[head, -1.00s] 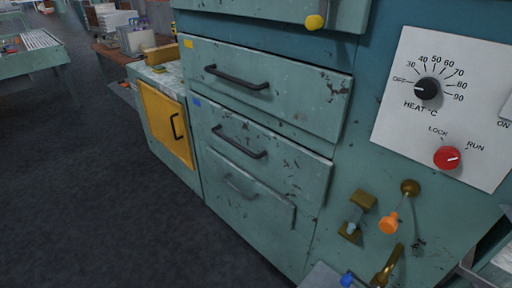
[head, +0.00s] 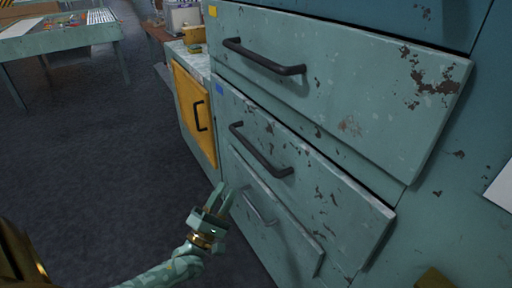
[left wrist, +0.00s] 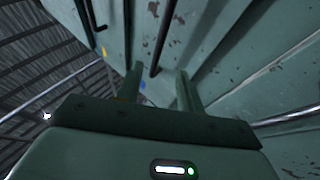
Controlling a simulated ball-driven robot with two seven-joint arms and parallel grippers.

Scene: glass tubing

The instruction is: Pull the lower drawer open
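The drawer front with the blue label (head: 318,190) sits below the drawer with the yellow label (head: 335,75). Both look shut. The blue-labelled front has a dark bar handle (head: 260,150). Below it is another panel with a greyer handle (head: 258,205). My left gripper (head: 225,192) is open and empty, in front of the cabinet, below and left of the blue-labelled drawer's handle. In the left wrist view the left fingers (left wrist: 160,85) stand apart, with a dark handle bar (left wrist: 162,38) ahead of them, not between them. My right gripper is not in view.
A yellow cabinet door (head: 193,112) with a dark handle stands left of the drawers. A table (head: 60,40) stands at the far left. The dark floor (head: 90,150) in front of the cabinets is clear.

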